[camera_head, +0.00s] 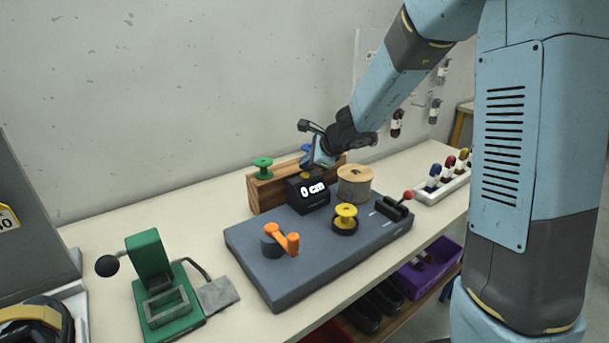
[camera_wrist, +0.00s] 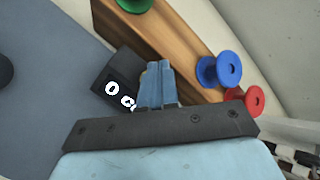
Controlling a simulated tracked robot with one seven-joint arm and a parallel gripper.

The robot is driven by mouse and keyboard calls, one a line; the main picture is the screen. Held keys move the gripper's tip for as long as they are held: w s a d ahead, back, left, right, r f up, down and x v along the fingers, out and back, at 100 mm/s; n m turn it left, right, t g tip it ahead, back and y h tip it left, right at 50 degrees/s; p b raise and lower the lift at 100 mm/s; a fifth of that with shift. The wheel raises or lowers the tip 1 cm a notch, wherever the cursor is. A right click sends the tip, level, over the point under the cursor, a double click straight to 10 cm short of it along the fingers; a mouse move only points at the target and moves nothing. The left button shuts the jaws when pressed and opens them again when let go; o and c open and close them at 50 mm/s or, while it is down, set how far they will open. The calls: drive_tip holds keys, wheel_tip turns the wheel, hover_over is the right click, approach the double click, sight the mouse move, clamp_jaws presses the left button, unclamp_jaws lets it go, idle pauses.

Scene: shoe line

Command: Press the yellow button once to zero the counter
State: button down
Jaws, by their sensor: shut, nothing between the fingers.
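The black counter box (camera_head: 308,193) stands on the grey base plate (camera_head: 270,262) and its display reads "0 cm". A small yellow button (camera_head: 305,175) shows on its top. My gripper (camera_head: 309,167) is shut and empty, pointing down just above the button; whether it touches cannot be told. In the wrist view my shut fingers (camera_wrist: 157,70) lie over the side of the counter box (camera_wrist: 118,80), whose display is partly covered.
A wooden rack (camera_head: 265,193) with a green spool (camera_head: 263,168) stands behind the counter. A wound reel (camera_head: 355,183), yellow spool (camera_head: 345,217), orange crank (camera_head: 285,241) and red-knobbed lever (camera_head: 397,205) share the plate. A green clamp (camera_head: 163,290) sits left.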

sight(307, 175)
drive_tip(key=shift+r, duration=0.2)
drive_tip(key=shift+r, duration=2.45)
drive_tip(key=s+d+r+n+h, duration=0.1)
drive_tip(key=s+d+r+n, duration=0.35)
drive_tip(key=s, duration=0.35)
drive_tip(key=s+d+r+n+h, duration=0.1)
drive_tip(key=s+d+r+n, duration=0.3)
drive_tip(key=s+n, duration=0.3)
drive_tip(key=s+d+n+h, duration=0.2)
drive_tip(key=s+d, duration=0.4)
drive_tip(key=s, duration=0.3)
drive_tip(key=s+d+r+n+h, duration=0.1)
drive_tip(key=s+d+n, duration=0.3)
drive_tip(key=s, duration=0.5)
drive_tip(key=shift+s+d+g+h, duration=0.15)
drive_tip(key=shift+d+g+h, duration=0.25)
drive_tip(key=shift+d+h, duration=0.45)
